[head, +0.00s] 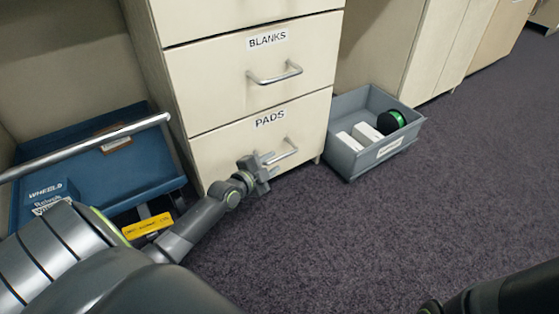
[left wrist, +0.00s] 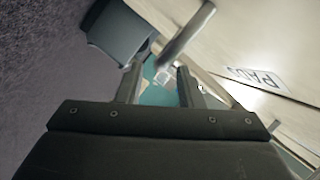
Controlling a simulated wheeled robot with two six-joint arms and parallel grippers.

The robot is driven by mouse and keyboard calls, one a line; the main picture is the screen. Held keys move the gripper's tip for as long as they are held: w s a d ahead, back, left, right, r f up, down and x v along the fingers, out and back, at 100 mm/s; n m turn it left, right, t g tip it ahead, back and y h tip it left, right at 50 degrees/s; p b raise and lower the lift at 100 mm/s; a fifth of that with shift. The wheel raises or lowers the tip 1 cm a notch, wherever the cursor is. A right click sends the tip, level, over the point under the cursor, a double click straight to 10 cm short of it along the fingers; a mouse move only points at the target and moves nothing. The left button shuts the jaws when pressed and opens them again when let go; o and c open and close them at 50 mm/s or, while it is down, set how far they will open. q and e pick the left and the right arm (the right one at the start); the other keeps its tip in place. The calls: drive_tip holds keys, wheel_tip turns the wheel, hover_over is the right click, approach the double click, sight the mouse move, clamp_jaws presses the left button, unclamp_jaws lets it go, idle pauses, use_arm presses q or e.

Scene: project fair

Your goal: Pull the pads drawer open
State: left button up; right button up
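The pads drawer (head: 225,150) is the bottom drawer of a cream cabinet and looks flush with the drawer above it. Its label reads PADS, and it also shows in the left wrist view (left wrist: 258,78). Its silver bar handle (head: 287,158) runs across the front, partly hidden by my gripper. My left gripper (head: 266,165) is at the handle's left part. In the left wrist view the two fingers stand apart, and the end of the handle (left wrist: 185,35) shows at the gap between the fingertips. I cannot tell whether they touch it. My right gripper is out of view.
A grey bin (head: 345,165) with white boxes and a black-green round item stands on the carpet right of the drawer. A blue cart tray (head: 150,185) with a metal rail is at left. The carpet (head: 330,240) in front is clear.

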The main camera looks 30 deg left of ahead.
sight(276, 161)
use_arm(q)
drive_tip(key=shift+b+x, duration=0.65)
drive_tip(key=shift+x, duration=1.7)
clamp_jaws()
